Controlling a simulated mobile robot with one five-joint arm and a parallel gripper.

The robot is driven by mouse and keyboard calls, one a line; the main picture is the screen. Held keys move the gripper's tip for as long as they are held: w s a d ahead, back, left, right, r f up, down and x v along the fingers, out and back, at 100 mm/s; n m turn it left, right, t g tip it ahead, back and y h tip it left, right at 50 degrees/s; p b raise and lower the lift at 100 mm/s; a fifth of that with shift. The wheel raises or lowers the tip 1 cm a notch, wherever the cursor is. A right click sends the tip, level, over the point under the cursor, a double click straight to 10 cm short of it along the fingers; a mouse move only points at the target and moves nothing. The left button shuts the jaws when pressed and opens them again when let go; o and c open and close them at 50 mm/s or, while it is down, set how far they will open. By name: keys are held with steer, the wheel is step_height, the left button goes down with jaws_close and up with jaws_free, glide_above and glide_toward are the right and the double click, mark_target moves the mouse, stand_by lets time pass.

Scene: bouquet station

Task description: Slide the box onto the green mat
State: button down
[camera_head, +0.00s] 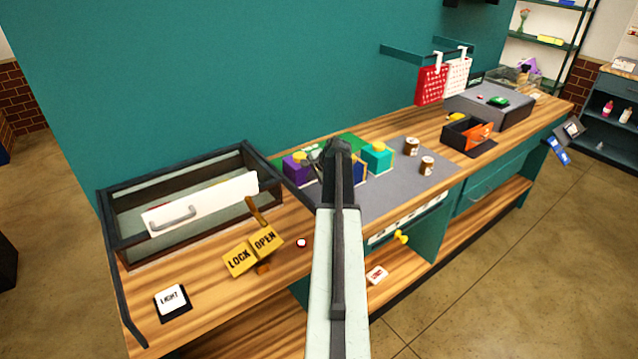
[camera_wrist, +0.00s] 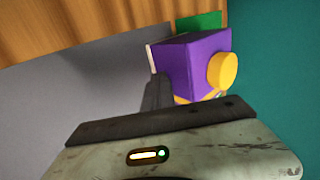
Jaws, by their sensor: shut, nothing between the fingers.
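A purple box (camera_head: 298,165) with a yellow knob stands on the grey work surface, left of my arm. It also shows in the wrist view (camera_wrist: 190,62), close in front of my gripper. A green mat (camera_head: 352,142) lies further back, partly hidden by my arm; a green patch shows beyond the purple box in the wrist view (camera_wrist: 207,21). A blue box (camera_head: 359,172) and a teal box (camera_head: 377,157) stand right of my arm. My gripper (camera_wrist: 157,95) is shut and empty beside the purple box; whether they touch I cannot tell.
A glass-walled case (camera_head: 128,222) with a white drawer front stands at left. The LOCK/OPEN sign (camera_head: 253,250) and LIGHT switch (camera_head: 172,299) are in front. Two brown jars (camera_head: 427,165) stand right; a black tray (camera_head: 468,138) is beyond. The front grey area is clear.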

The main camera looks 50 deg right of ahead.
mark_target(305, 171)
steer(key=shift+w+d, duration=0.2)
steer(key=shift+w, duration=0.45)
steer(key=shift+w+d, duration=0.25)
steer(key=shift+w, duration=0.35)
steer(key=shift+w+d, duration=0.2)
steer(key=shift+w, duration=0.45)
steer(key=shift+w, duration=0.15)
steer(key=shift+w+d, duration=0.35)
steer(key=shift+w, duration=0.55)
steer(key=shift+w+d, duration=0.3)
steer(key=shift+w, duration=0.55)
steer(key=shift+w+d, duration=0.25)
steer(key=shift+w, duration=0.4)
steer(key=shift+s+a+r+p, duration=0.3)
steer(key=shift+s, duration=0.55)
steer(key=shift+s+a+r+p, duration=0.3)
steer(key=shift+s+r, duration=0.05)
steer(key=shift+s, duration=0.5)
steer(key=shift+s+a+r+p, duration=0.3)
steer(key=shift+s, duration=0.55)
steer(key=shift+s+a, duration=0.1)
steer(key=shift+s, duration=0.3)
